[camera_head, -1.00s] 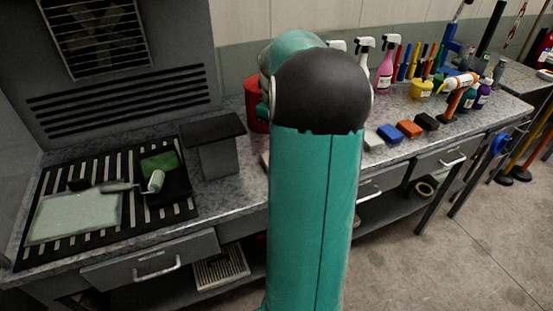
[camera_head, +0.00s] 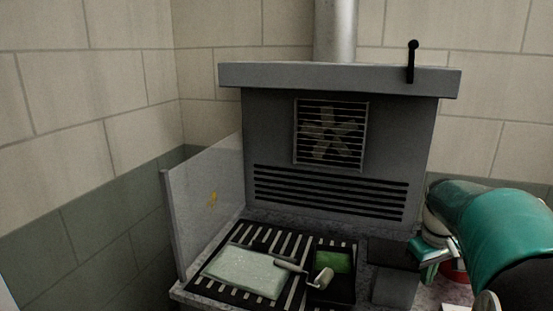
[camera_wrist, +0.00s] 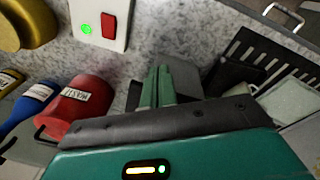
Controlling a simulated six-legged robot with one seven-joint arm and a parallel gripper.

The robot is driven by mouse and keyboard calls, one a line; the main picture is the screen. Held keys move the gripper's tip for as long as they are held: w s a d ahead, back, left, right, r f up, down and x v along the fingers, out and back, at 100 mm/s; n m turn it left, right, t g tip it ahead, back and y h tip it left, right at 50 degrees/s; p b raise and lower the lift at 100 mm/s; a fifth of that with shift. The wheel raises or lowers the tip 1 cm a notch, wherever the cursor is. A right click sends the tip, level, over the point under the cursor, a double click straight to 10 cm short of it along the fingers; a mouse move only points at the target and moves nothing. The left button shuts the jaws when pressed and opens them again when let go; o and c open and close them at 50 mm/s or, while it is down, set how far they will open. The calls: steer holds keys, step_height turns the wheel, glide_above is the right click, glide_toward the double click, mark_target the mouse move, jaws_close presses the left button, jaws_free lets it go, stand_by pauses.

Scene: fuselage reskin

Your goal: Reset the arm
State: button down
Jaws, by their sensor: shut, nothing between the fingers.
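My teal arm (camera_head: 510,230) reaches in from the right edge of the head view, bent at a rounded joint. My gripper (camera_head: 428,272) is low at the right, by the dark grey box (camera_head: 392,282) on the bench. In the wrist view the two teal fingers of my gripper (camera_wrist: 158,78) lie side by side, shut and empty, pointing at the speckled bench top. A grey block (camera_wrist: 186,75) shows just beyond and beside the fingertips. Whether they touch it cannot be told.
A grey extraction hood (camera_head: 340,130) stands behind a slatted black grille (camera_head: 222,292) bearing a pale panel (camera_head: 246,272), roller (camera_head: 322,279) and green-filled tray (camera_head: 345,290). A clear side panel (camera_head: 205,210) stands left. A red can (camera_wrist: 82,102) and switch plate (camera_wrist: 88,12) are near my gripper.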

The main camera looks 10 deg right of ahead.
steer(key=s+a+r+t, duration=0.1)
steer(key=a+r, duration=0.1)
steer(key=a, duration=0.6)
steer(key=s+a+r+t, duration=0.1)
steer(key=a+r, duration=0.1)
steer(key=a, duration=0.6)
steer(key=s+a+f+t, duration=0.1)
steer(key=s+a, duration=0.3)
steer(key=a, duration=0.3)
steer(key=s+a+f+t+y, duration=0.1)
steer(key=s+a+t, duration=0.1)
steer(key=s+a, duration=0.2)
steer(key=a, duration=0.2)
steer(key=shift+s+a, duration=0.4)
